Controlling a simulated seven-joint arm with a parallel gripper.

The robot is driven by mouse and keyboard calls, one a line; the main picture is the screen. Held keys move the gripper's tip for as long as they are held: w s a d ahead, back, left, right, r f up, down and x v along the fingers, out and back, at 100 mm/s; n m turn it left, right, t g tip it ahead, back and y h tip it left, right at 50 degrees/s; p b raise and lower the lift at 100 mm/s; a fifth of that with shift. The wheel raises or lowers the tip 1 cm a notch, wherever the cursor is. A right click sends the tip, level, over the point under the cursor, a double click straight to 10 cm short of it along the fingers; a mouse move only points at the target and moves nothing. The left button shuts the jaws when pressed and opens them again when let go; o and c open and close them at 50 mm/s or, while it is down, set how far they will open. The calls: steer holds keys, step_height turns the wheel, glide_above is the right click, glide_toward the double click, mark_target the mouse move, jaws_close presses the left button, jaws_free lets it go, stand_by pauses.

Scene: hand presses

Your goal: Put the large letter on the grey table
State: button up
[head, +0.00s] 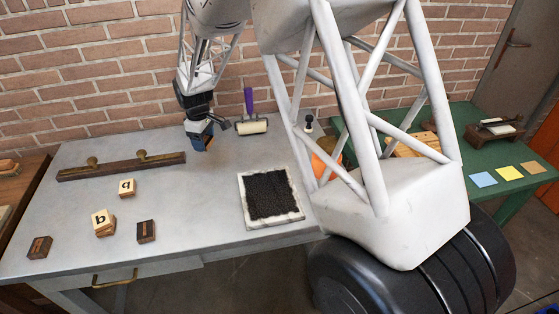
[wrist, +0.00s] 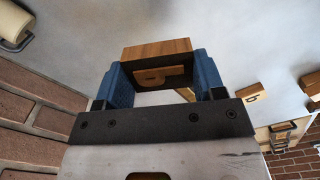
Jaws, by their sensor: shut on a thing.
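My gripper (head: 201,139) is over the back middle of the grey table (head: 205,215), pointing down. In the wrist view its two blue fingers (wrist: 163,78) are shut on a wooden letter block (wrist: 156,49) with a pale top edge and a dark face bearing a pale raised letter. In the head view the block is mostly hidden by the fingers. It is low, close to the table top; I cannot tell whether it touches. This block looks like the large letter.
A purple-handled roller (head: 250,125) is right of my gripper; a black pad (head: 270,195) is nearer. A green table (head: 475,160) stands right.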

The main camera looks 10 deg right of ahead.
steer(key=s+d, duration=0.1)
steer(key=d, duration=0.4)
steer(key=s+d+m, duration=0.1)
steer(key=s+d, duration=0.1)
steer(key=d, duration=0.3)
steer(key=s+d+f+m, duration=0.1)
steer(key=s+d, duration=0.1)
steer(key=d, duration=0.2)
steer(key=shift+d+f, duration=0.1)
steer(key=shift+d, duration=0.3)
steer(key=shift+m, duration=0.8)
steer(key=s+d, duration=0.2)
steer(key=d, duration=0.1)
steer(key=s+d+f, duration=0.1)
steer(key=s+d, duration=0.1)
steer(key=d, duration=0.2)
steer(key=s+d, duration=0.3)
steer(key=d, duration=0.1)
steer(key=shift+d+f, duration=0.1)
steer(key=shift+f, duration=0.2)
steer(key=shift+w, duration=0.1)
glide_above(280, 145)
steer(key=shift+f, duration=0.75)
steer(key=shift+f, duration=1.75)
steer(key=shift+f, duration=0.1)
